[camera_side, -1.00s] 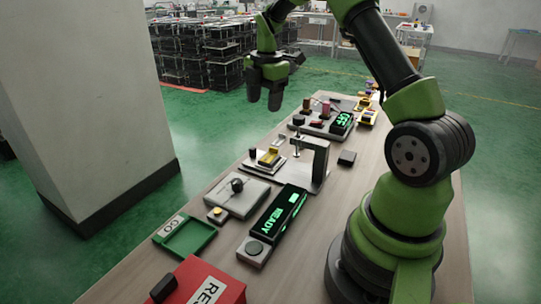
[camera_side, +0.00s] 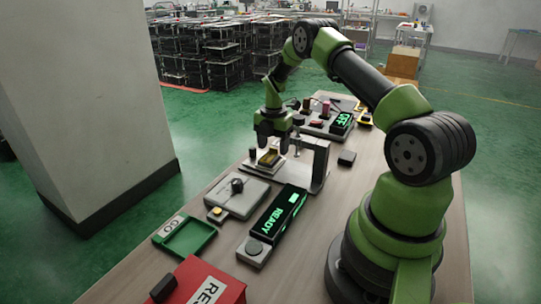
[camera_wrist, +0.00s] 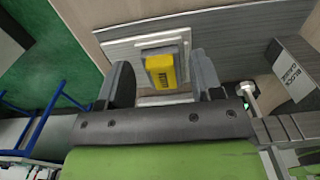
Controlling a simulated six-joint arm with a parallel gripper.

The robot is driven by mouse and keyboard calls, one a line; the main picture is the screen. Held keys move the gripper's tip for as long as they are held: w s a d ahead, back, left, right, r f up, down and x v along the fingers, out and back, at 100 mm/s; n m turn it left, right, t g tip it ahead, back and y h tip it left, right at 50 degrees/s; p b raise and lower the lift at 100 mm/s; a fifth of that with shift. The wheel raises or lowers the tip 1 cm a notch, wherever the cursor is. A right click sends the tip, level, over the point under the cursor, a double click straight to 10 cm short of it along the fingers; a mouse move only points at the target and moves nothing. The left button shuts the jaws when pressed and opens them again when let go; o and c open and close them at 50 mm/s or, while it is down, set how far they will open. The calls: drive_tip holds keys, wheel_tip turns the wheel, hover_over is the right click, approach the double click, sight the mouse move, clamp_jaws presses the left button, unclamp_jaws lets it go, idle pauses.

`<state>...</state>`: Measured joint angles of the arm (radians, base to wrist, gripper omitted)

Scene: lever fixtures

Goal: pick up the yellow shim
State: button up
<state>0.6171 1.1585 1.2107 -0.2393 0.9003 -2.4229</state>
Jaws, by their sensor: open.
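The yellow shim (camera_wrist: 160,71) lies on a grey stepped plate (camera_wrist: 122,48) in the wrist view, between my two fingers and a little beyond their tips. It has dark marks on its face. In the side view the shim (camera_side: 268,158) shows just below my gripper (camera_side: 272,140). My gripper (camera_wrist: 165,85) is open and empty, with one finger on each side of the shim. I cannot tell how far the fingertips are above the plate.
A metal bracket fixture (camera_side: 318,165) stands close on the right of my gripper. A black READY display (camera_side: 280,212), a grey block with a dark knob (camera_side: 237,195), a green tray (camera_side: 185,240) and a red bin (camera_side: 215,285) lie nearer. A small dark block (camera_side: 347,158) sits to the right.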

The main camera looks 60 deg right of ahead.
drive_tip(key=shift+f, duration=0.3)
drive_tip(key=c, duration=1)
